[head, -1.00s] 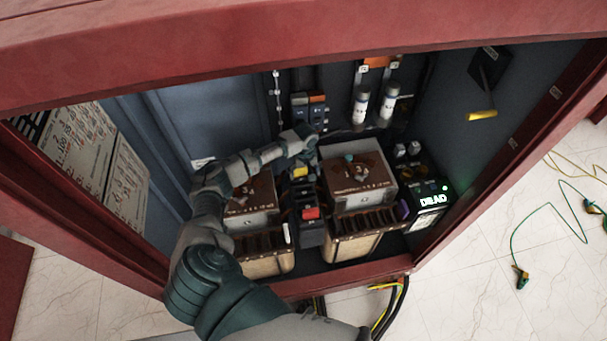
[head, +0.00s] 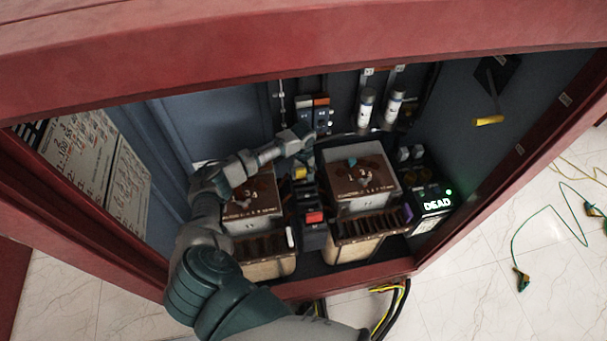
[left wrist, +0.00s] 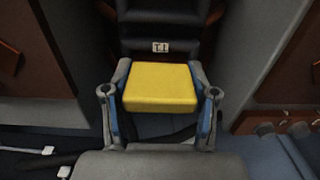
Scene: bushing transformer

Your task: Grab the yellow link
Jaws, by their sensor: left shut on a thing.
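The yellow link (left wrist: 158,86) is a small yellow block in the middle of the left wrist view. In the head view a small part of it (head: 300,172) shows below the end of my left arm, between the two brown-topped transformers. My left gripper (left wrist: 159,92) has one finger on each side of the link and is shut on it. In the head view my left gripper (head: 304,150) is inside the cabinet and its fingers are hard to make out. A dark holder marked T1 (left wrist: 161,47) lies beyond the link. My right gripper is in neither view.
The transformers (head: 360,180) (head: 250,195) stand close on either side. A red block (head: 314,217) sits in front of the link. The red cabinet frame (head: 300,50) borders the opening. A yellow handle (head: 489,120) hangs on the right wall.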

